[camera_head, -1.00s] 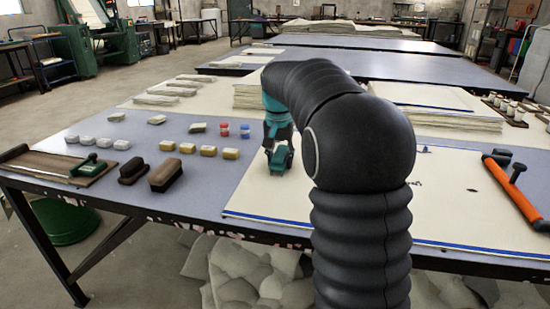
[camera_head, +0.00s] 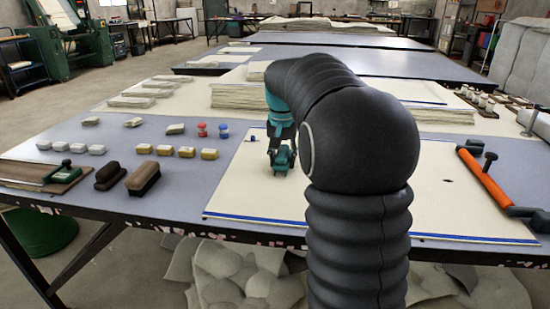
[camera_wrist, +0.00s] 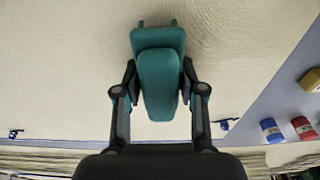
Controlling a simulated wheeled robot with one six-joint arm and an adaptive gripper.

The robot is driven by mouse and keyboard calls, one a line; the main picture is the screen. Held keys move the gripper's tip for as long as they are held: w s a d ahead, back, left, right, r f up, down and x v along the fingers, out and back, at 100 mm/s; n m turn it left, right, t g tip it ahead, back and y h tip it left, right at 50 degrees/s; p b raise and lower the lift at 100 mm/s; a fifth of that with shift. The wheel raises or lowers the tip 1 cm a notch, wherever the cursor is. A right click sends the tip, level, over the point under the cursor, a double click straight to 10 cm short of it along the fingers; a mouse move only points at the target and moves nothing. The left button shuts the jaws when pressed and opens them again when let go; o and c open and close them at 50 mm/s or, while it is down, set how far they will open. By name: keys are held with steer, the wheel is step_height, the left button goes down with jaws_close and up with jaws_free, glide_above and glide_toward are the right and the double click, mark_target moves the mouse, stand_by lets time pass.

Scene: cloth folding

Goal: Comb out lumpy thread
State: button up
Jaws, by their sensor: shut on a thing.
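A cream cloth (camera_head: 236,190) with blue lines along its edges lies flat on the table. A small dark mark (camera_head: 447,181) shows on its right part; I cannot tell if it is a lump of thread. A small blue-and-dark bit (camera_head: 252,139) lies near its far left edge. My gripper (camera_head: 281,150) is low over the cloth's left part, shut on a teal tool (camera_wrist: 158,75). The wrist view shows my gripper (camera_wrist: 158,88) with a finger on each side of the tool, and two short prongs at its end. I cannot tell whether the tool touches the cloth.
Left on the table (camera_head: 100,220) are dark brushes (camera_head: 144,179), yellow blocks (camera_head: 186,152), pale blocks, and red (camera_head: 202,129) and blue (camera_head: 223,132) spools. An orange-handled bar (camera_head: 482,178) lies on the right. Folded cloth stacks (camera_head: 238,95) stand behind.

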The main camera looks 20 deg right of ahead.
steer(key=shift+d+r, duration=0.1)
steer(key=shift+r, duration=3)
steer(key=shift+r, duration=1.45)
